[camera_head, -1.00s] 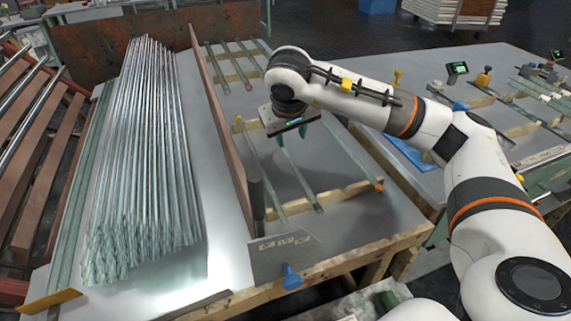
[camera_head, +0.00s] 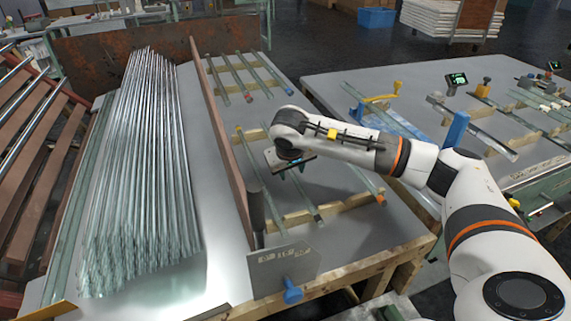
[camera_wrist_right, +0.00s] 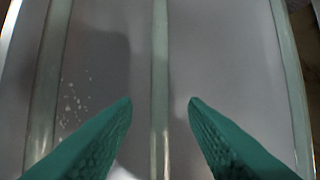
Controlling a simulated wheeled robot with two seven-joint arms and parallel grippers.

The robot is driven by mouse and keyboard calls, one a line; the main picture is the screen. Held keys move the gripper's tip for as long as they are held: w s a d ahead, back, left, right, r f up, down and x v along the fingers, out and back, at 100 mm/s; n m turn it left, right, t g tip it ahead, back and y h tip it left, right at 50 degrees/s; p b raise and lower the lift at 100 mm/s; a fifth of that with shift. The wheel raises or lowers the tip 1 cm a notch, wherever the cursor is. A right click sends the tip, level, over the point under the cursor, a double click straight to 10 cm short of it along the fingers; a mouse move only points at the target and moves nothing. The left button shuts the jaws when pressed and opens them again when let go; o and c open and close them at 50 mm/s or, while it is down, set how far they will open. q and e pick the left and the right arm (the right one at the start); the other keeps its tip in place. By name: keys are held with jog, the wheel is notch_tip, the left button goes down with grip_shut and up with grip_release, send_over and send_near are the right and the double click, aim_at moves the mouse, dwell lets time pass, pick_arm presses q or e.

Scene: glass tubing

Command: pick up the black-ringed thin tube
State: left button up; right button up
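Three glass tubes lie on wooden supports on the near part of the table. The middle tube (camera_head: 311,205) has a dark mark near its near end, perhaps the black ring; it looks thin. My right gripper (camera_head: 291,174) is over this middle tube, pointing down. In the right wrist view the open fingers (camera_wrist_right: 160,103) stand either side of the thin middle tube (camera_wrist_right: 160,60), with gaps on both sides. No ring shows there. The left tube (camera_head: 256,176) and the orange-ended right tube (camera_head: 364,180) lie outside the fingers. My left gripper is out of view.
A brown upright board (camera_head: 221,130) separates the tubes from a large bundle of glass rods (camera_head: 140,180). A grey plate (camera_head: 285,265) with a blue knob stands at the near edge. Several more tubes (camera_head: 236,80) lie farther back. A second table stands at right.

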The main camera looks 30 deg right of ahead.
grip_shut()
